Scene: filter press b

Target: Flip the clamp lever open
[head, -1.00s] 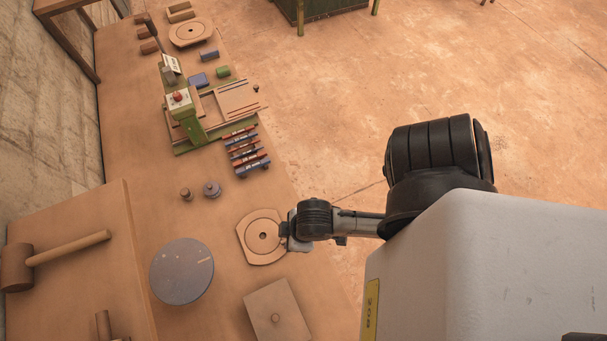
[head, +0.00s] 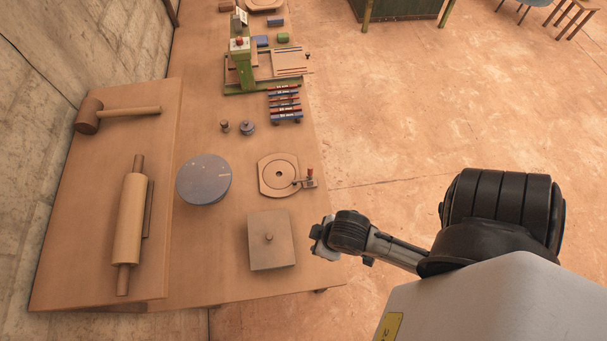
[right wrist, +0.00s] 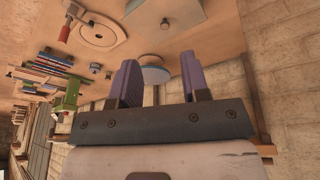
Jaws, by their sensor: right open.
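The clamp lever (head: 310,174) has a red grip and sits at the right edge of a tan plate with a round ring (head: 279,165) on the bench. In the right wrist view the red grip (right wrist: 64,33) shows at upper left, beside the same ringed plate (right wrist: 100,30). The grip looks raised, but whether the clamp is open I cannot tell. My right gripper (head: 320,238) is off the bench edge, in front of the clamp and apart from it. Its two purple fingers (right wrist: 157,78) are spread with nothing between them. My left gripper is not in view.
A square lid with a knob (head: 271,242) lies nearer on the bench. A grey-blue disc (head: 203,180) is to the left. Labelled bars (head: 284,103) and a green press (head: 243,66) stand farther back. Open floor lies to the right.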

